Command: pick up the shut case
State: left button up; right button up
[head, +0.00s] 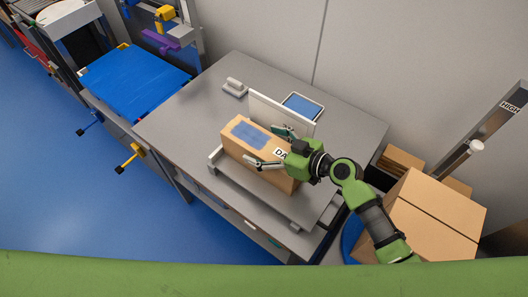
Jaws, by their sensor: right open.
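The case (243,148) is a tan box with a blue patch on top and a label reading "DA", partly covered by my gripper. It looks shut and stands on the grey table, between a white upright panel behind and a low grey ledge in front. My right gripper (263,147) is open over the right part of the case, one finger toward its front side and the other toward its back side. Whether the fingers touch it I cannot tell. My left gripper is not in view.
A blue-topped tray (303,107) lies behind the white panel (280,114). A small grey block (234,87) is at the table's back. The grey table (185,122) is clear at its left. Cardboard boxes (435,215) stand at right. A blue-topped cart (133,82) stands at left.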

jog(key=c, duration=2.2)
jog(key=shift+w+r, duration=0.1)
jog(key=shift+r, duration=0.3)
